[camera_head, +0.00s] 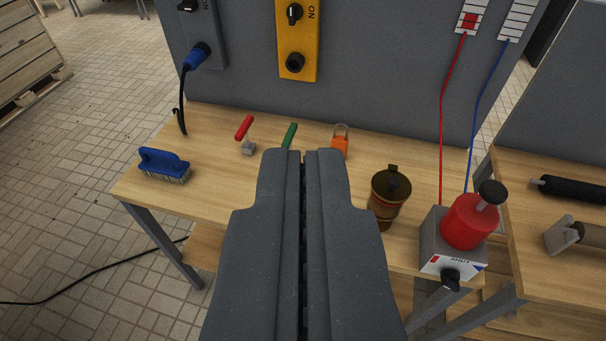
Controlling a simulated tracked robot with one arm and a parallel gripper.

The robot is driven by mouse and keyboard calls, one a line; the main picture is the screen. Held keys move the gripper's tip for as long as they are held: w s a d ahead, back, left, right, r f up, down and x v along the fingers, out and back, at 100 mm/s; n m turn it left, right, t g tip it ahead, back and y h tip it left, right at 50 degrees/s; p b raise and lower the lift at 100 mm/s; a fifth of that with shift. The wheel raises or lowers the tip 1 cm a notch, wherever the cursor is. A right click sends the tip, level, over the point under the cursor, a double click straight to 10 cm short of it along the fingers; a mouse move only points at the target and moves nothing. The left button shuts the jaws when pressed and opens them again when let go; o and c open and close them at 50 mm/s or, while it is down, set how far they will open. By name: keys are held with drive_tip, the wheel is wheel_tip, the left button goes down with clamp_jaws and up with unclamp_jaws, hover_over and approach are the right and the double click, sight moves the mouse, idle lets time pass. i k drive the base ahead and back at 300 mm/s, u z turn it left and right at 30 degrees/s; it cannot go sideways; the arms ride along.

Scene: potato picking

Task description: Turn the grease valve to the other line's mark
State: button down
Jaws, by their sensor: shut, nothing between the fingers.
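A grey grease pump box (437,240) with a red reservoir (466,222) and a black-topped plunger stands at the workbench's front right. The black grease valve knob (451,277) is low on its front face. A red mark (433,258) is on the left of that face and a blue mark (477,268) on the right. I cannot tell which mark the knob points at. A red line (442,120) and a blue line (473,130) run up the panel. My gripper (302,154) is shut and empty, left of the pump and apart from it.
An orange padlock (340,141), green-handled (290,134) and red-handled (245,130) items and a blue brush (163,163) are on the workbench (210,185). A second table (530,255) stands right.

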sight(449, 278)
drive_tip(key=u, duration=0.05)
drive_tip(key=k, duration=1.15)
drive_tip(key=z, duration=0.55)
